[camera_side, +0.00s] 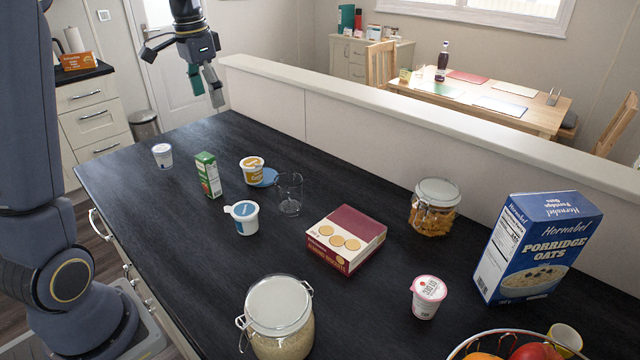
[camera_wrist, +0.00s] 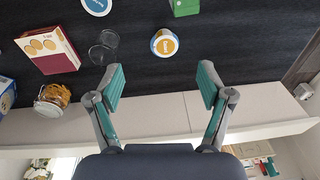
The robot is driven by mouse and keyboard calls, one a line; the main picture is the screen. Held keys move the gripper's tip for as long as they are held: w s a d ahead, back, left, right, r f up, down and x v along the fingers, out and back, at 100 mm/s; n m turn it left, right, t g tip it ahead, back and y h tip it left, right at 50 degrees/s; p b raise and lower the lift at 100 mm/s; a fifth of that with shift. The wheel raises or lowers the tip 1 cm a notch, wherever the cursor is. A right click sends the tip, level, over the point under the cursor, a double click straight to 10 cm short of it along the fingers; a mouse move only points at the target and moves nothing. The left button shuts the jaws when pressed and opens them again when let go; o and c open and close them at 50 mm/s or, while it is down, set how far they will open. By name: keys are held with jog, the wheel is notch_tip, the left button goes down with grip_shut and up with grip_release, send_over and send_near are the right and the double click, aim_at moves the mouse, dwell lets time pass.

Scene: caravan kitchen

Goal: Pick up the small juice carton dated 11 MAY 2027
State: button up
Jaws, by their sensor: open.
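A small green and white carton (camera_side: 208,175) stands upright on the dark worktop, toward the left in the side view. I cannot read a date on it. In the wrist view only its green end (camera_wrist: 184,7) shows, cut off by the top edge. My gripper (camera_side: 203,88) is open and empty, raised above the far left end of the worktop, apart from the carton. Its two green-padded fingers show spread wide in the wrist view (camera_wrist: 160,88), with nothing between them.
A biscuit box (camera_side: 345,240), glass jars (camera_side: 434,208) and an oats box (camera_side: 536,248) stand further right. A raised ledge (camera_side: 400,116) runs behind.

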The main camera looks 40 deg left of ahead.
jog(key=n+g, duration=0.1)
send_over(204, 157)
notch_tip(204, 157, down, 6)
jog(key=shift+h, duration=0.3)
notch_tip(204, 157, down, 10)
jog(key=shift+f, duration=0.1)
jog(key=shift+w+a+f, duration=0.1)
jog(key=shift+f, duration=1.5)
jog(key=shift+w+a+f, duration=0.1)
jog(key=shift+f, duration=1.45)
jog(key=shift+c, duration=0.3)
jog(key=c, duration=1.3)
